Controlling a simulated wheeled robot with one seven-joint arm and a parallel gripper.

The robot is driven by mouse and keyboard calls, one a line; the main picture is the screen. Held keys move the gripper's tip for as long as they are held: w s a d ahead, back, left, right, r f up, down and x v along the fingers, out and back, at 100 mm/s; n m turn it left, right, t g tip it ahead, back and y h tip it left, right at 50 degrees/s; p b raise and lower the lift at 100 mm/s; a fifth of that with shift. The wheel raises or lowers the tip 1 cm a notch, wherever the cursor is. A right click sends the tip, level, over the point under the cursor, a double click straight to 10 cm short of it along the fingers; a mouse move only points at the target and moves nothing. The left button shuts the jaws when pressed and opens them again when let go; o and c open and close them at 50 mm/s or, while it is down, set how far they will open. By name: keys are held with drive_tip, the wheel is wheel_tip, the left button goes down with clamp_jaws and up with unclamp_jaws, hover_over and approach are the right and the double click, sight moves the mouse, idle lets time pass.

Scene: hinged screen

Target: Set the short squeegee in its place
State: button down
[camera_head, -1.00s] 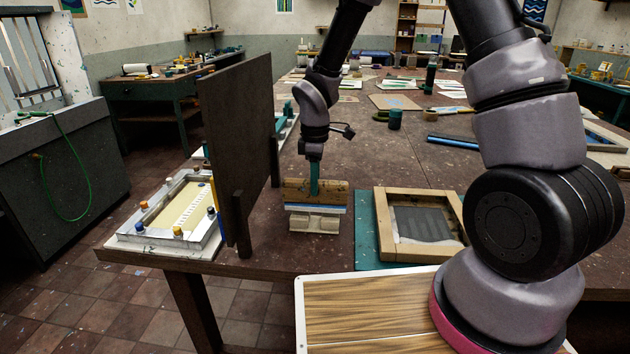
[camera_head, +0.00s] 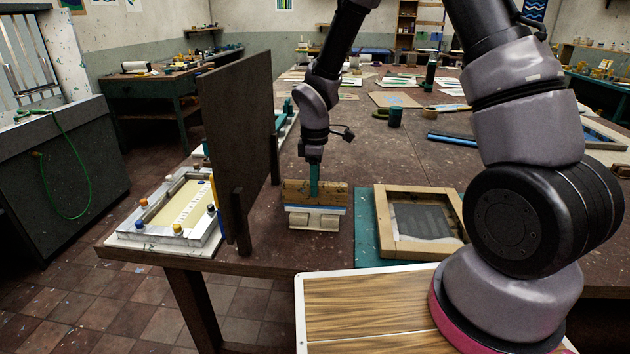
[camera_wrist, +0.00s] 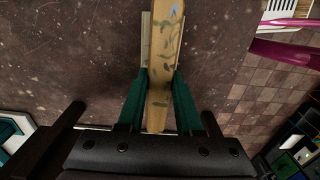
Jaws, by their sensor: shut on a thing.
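The short squeegee (camera_head: 329,193) has a wooden handle and a blue-and-white strip along its lower edge. My gripper (camera_head: 315,184) points down with its teal fingers shut on the middle of the handle. In the wrist view the paint-flecked squeegee (camera_wrist: 163,55) lies between the fingers of my gripper (camera_wrist: 160,88). A pale block-like holder (camera_head: 314,218) stands on the table directly below the squeegee. The squeegee hides its upper part, so I cannot tell whether they touch.
A dark upright hinged screen (camera_head: 238,140) stands close on the left. Beyond it is a tray-like frame (camera_head: 180,212) with coloured knobs. A wooden-framed printing screen (camera_head: 421,222) on a teal mat (camera_head: 366,232) lies on the right. Bare table (camera_head: 285,260) shows in front.

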drive_tip(key=shift+f, duration=1.4)
drive_tip(key=c, duration=0.5)
unclamp_jaws()
wheel_tip(320, 180, up, 11)
drive_tip(key=shift+f, duration=0.1)
drive_tip(key=shift+d, duration=0.15)
drive_tip(key=s+d+r+m+t, duration=0.35)
drive_tip(key=d+r+m, duration=0.65)
drive_tip(key=r, duration=0.6)
drive_tip(key=s+d+r+m+t+y, duration=0.1)
drive_tip(key=s+d+r+m+t, duration=0.1)
drive_tip(key=s+d+r+m, duration=0.2)
drive_tip(key=s+d+r+m+t+y, duration=0.1)
drive_tip(key=s+d+r+m, duration=0.3)
drive_tip(key=s, duration=0.5)
drive_tip(key=shift+s+d+r+m+t, duration=0.25)
drive_tip(key=shift+r+m+t, duration=0.1)
drive_tip(key=shift+r+m, duration=0.6)
